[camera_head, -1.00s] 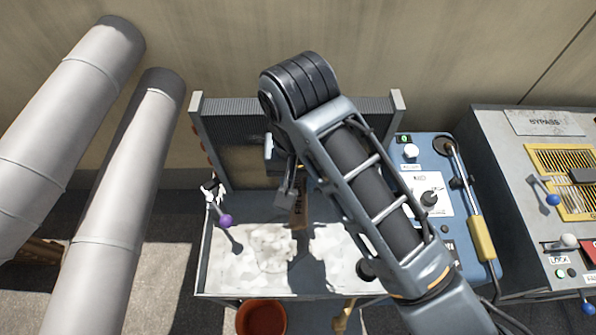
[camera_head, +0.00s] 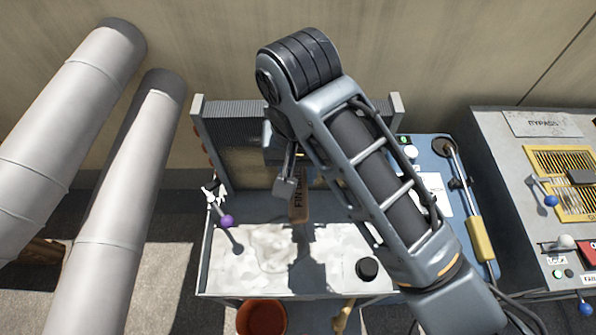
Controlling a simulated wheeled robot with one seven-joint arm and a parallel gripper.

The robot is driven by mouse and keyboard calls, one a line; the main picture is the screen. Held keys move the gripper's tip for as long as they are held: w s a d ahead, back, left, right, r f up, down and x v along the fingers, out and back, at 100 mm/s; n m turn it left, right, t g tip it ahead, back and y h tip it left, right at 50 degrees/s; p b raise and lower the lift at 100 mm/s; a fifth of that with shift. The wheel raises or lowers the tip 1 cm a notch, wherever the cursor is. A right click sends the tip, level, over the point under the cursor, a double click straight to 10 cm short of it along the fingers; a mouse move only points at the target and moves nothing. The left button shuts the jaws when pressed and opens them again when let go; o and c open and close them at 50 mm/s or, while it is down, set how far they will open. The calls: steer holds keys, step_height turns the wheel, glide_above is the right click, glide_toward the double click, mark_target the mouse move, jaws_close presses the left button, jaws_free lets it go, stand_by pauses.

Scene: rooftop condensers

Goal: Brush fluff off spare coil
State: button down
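The spare coil (camera_head: 232,128) is a dark finned panel standing upright between two grey end posts at the back of the bench. A tan, fluffy-looking patch (camera_head: 245,168) covers its lower face. My gripper (camera_head: 286,187) is in front of the coil, largely hidden by my arm. A wooden handle with partly readable "FIN BR" lettering, the fin brush (camera_head: 298,207), hangs below it and moves with it, so it appears gripped. The bristles are hidden, and I cannot tell whether they touch the coil.
The bench (camera_head: 225,275) has a pale, patchy top. A purple-knobbed lever (camera_head: 227,221) stands at its left edge, and a black knob (camera_head: 367,268) at right. An orange-brown bucket (camera_head: 262,318) is below. Thick pipes (camera_head: 110,230) flank the left; control boxes (camera_head: 545,210) the right.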

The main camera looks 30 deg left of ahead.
mark_target(298, 201)
steer(key=shift+s+d, duration=0.6)
steer(key=shift+s, duration=0.35)
steer(key=shift+s+d, duration=0.55)
steer(key=shift+s, duration=0.4)
